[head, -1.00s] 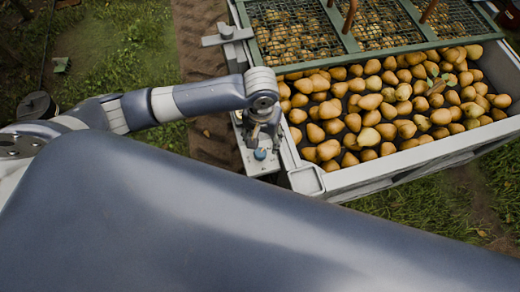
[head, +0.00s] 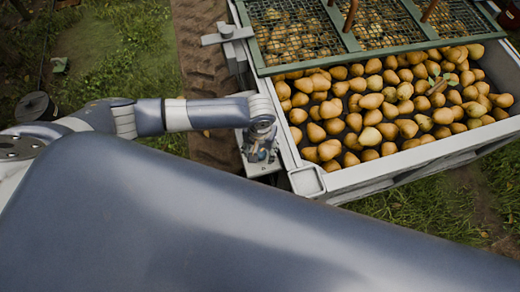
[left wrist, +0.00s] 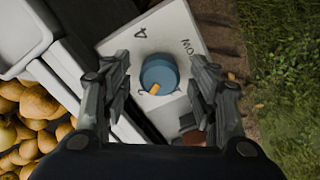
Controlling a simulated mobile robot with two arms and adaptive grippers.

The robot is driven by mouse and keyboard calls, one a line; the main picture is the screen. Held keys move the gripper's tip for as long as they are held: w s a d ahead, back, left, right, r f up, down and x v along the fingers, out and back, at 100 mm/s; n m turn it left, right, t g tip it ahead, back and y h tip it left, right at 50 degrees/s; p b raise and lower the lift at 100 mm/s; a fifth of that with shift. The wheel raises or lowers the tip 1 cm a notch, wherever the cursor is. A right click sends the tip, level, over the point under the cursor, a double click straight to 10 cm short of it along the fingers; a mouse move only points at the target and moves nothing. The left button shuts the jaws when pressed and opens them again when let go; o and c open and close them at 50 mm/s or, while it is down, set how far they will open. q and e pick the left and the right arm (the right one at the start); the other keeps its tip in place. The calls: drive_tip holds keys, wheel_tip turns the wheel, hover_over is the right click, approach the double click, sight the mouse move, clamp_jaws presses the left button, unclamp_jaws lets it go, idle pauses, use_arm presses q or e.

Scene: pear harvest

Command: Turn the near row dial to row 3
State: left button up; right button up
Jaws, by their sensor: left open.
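The blue round dial (left wrist: 160,72) with an orange pointer mark (left wrist: 155,89) sits on a pale panel (left wrist: 172,25) in the left wrist view. A "4" and partly hidden lettering are printed on the panel; a mark left of the pointer is too small to read surely. My left gripper (left wrist: 161,68) is open, with one finger on each side of the dial and gaps between. In the head view my left gripper (head: 259,149) hangs over the panel (head: 258,169) and mostly hides the dial. My right gripper is not in view.
A pale-walled bin (head: 400,165) full of pears lies right of the panel, partly covered by a green-framed mesh (head: 350,42). In the left wrist view, a reddish-brown piece (left wrist: 193,136) shows by the right finger. Grass (left wrist: 280,60) lies beyond the panel.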

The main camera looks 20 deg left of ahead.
use_arm(q)
drive_tip(key=c, duration=1.1)
drive_tip(key=shift+o, duration=0.2)
drive_tip(key=m+p, duration=0.2)
drive_tip(key=p, duration=0.1)
drive_tip(key=shift+r+m, duration=0.2)
drive_tip(key=shift+m, duration=0.1)
drive_tip(key=m+p, duration=0.2)
drive_tip(key=shift+m, duration=0.3)
drive_tip(key=m+p, duration=0.1)
drive_tip(key=m, duration=0.2)
drive_tip(key=shift+f+p, duration=0.1)
drive_tip(key=shift+p, duration=0.25)
drive_tip(key=shift+f+m+p, duration=0.1)
drive_tip(key=shift+m+p, duration=0.4)
drive_tip(key=shift+m, duration=1.2)
